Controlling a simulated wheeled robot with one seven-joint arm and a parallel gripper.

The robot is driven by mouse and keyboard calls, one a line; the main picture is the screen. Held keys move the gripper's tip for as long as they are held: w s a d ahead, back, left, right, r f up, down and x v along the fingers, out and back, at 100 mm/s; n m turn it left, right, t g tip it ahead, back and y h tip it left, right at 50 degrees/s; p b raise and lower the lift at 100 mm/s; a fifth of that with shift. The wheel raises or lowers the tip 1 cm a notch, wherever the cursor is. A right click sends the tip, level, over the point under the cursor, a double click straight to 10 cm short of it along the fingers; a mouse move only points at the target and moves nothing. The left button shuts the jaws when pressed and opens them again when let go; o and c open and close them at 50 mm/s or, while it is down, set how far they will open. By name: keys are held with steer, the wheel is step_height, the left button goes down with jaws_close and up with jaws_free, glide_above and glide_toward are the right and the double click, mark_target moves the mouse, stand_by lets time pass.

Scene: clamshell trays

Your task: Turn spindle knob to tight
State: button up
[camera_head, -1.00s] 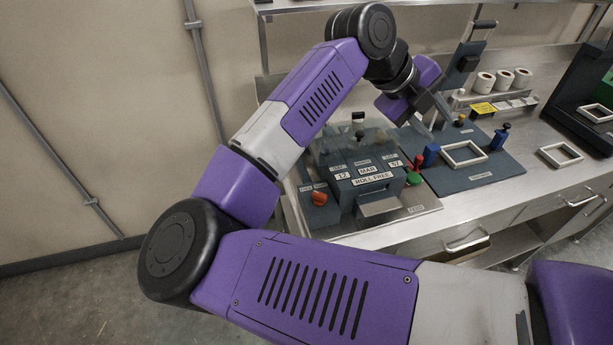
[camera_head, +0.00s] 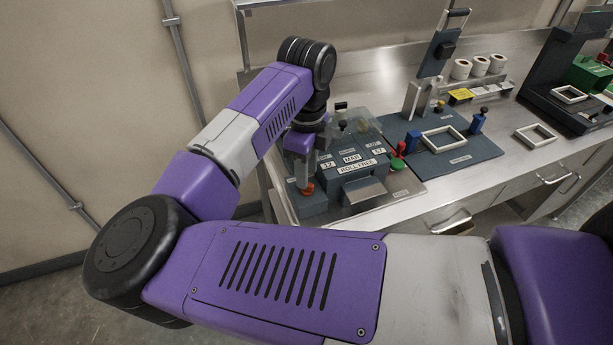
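The orange-red spindle knob (camera_head: 309,190) sits on a small dark block (camera_head: 311,206) at the left end of the grey label machine (camera_head: 352,172). My gripper (camera_head: 304,184) points down at this knob, with its fingertips right at it. The fingers cover much of the knob, so its pointer and the small labels by it are hidden or too small to read. I cannot tell whether the fingers are closed on the knob or only beside it.
The machine has a clear cover (camera_head: 360,130) behind and a red and green button pair (camera_head: 397,160) at its right. A blue plate with a white frame (camera_head: 443,139) lies farther right. Paper rolls (camera_head: 479,67) stand at the back. Bare steel counter (camera_head: 505,125) lies between the fixtures.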

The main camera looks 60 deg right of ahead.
steer(key=shift+f, duration=1.5)
steer(key=shift+c, duration=0.4)
jaws_close()
